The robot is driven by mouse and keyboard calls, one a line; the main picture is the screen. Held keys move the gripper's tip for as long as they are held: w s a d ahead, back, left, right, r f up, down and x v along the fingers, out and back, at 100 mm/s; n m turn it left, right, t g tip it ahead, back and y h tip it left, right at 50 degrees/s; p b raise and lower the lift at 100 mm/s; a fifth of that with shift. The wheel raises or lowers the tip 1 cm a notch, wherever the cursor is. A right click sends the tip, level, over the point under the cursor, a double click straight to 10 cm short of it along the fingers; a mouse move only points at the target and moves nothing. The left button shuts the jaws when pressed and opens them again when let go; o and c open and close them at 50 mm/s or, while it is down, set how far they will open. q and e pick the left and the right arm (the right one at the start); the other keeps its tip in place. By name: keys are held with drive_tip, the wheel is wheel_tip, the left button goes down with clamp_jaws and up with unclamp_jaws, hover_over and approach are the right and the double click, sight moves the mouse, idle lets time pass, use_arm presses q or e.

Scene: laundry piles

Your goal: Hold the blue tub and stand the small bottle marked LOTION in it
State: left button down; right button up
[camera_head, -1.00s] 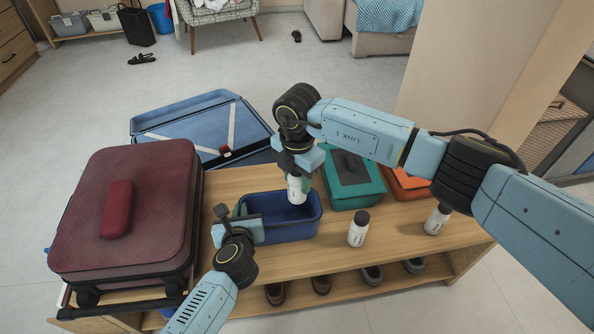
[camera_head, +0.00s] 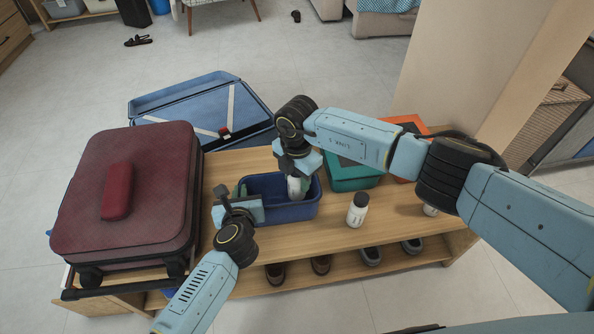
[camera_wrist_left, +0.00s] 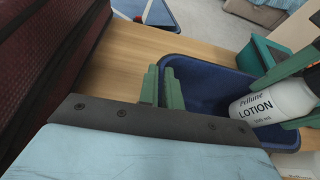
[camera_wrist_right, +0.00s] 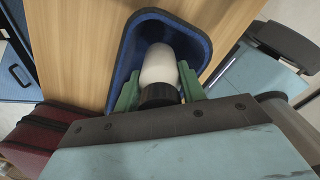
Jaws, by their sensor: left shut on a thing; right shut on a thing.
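The blue tub (camera_head: 292,213) stands on the wooden bench top. My left gripper (camera_wrist_left: 162,88) is shut on the tub's left wall, with its fingers at the rim. The small white bottle with a dark cap (camera_head: 294,187) is marked LOTION, readable on the bottle in the left wrist view (camera_wrist_left: 265,105). My right gripper (camera_head: 297,174) is shut on this bottle and holds it roughly upright inside the tub, near the right end. The right wrist view shows the bottle (camera_wrist_right: 158,65) between the fingers, within the tub's rim (camera_wrist_right: 130,45). Whether its base touches the tub floor is hidden.
A similar white bottle (camera_head: 357,210) stands right of the tub; another (camera_head: 430,210) is mostly hidden by my right arm. A teal box (camera_head: 350,180) and an orange box (camera_head: 410,127) stand behind. A dark red suitcase (camera_head: 135,195) is at left. Shoes fill the lower shelf.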

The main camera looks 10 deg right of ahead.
drive_tip(key=shift+f, duration=2.6)
drive_tip(key=o, duration=1.1)
drive_tip(key=shift+r, duration=0.1)
use_arm(q)
drive_tip(key=shift+a+f, duration=0.1)
use_arm(e)
drive_tip(key=shift+w+r, duration=0.1)
drive_tip(key=shift+r, duration=4.3)
use_arm(q)
drive_tip(key=c, duration=1.5)
unclamp_jaws()
